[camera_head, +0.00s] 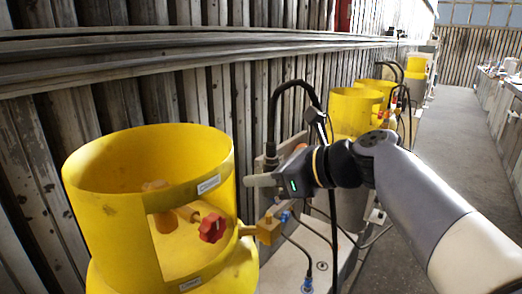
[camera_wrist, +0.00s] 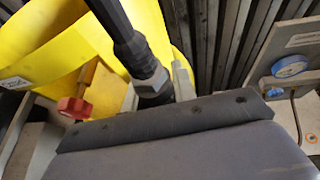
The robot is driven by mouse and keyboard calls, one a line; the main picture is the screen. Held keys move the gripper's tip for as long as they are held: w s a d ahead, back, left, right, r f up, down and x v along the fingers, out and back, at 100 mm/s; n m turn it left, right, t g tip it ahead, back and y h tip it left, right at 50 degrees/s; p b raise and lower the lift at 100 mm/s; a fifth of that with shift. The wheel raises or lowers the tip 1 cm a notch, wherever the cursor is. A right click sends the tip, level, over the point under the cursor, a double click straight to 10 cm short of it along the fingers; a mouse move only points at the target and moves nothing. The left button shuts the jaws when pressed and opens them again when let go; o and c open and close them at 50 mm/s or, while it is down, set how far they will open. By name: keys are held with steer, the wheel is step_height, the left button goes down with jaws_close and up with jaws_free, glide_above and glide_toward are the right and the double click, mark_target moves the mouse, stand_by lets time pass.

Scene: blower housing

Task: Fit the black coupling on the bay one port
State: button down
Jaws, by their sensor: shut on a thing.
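The black coupling (camera_wrist: 153,84) is at the end of a thick black hose and has a grey hex collar. In the wrist view it is between my gripper's fingers, its lower end hidden behind the gripper body. In the head view, my gripper (camera_head: 262,181) is shut on it beside the near yellow housing (camera_head: 150,165), with the black hose (camera_head: 273,115) rising above. A brass block (camera_head: 268,229) joins a short pipe from the housing, below my gripper and apart from it. I cannot tell whether this block is the bay one port.
A red knob (camera_head: 212,228) sits in the housing's opening; it also shows in the wrist view (camera_wrist: 74,107). Blue fittings (camera_head: 286,217) and thin black cables are right of the brass block. More yellow housings (camera_head: 355,112) stand farther back. The aisle floor (camera_head: 450,150) is clear.

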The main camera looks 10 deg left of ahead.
mark_target(271, 193)
steer(key=f+b, duration=0.3)
steer(key=b, duration=0.1)
steer(key=shift+s+a+f, duration=0.1)
steer(key=shift+s+f, duration=0.25)
steer(key=shift+f, duration=0.05)
steer(key=shift+r+p, duration=0.45)
steer(key=shift+f+b, duration=0.55)
steer(key=shift+f, duration=1.05)
steer(key=c, duration=1.1)
jaws_free()
steer(key=shift+o, duration=0.2)
steer(key=b+v, duration=0.1)
steer(key=v, duration=1)
steer(key=shift+r, duration=0.1)
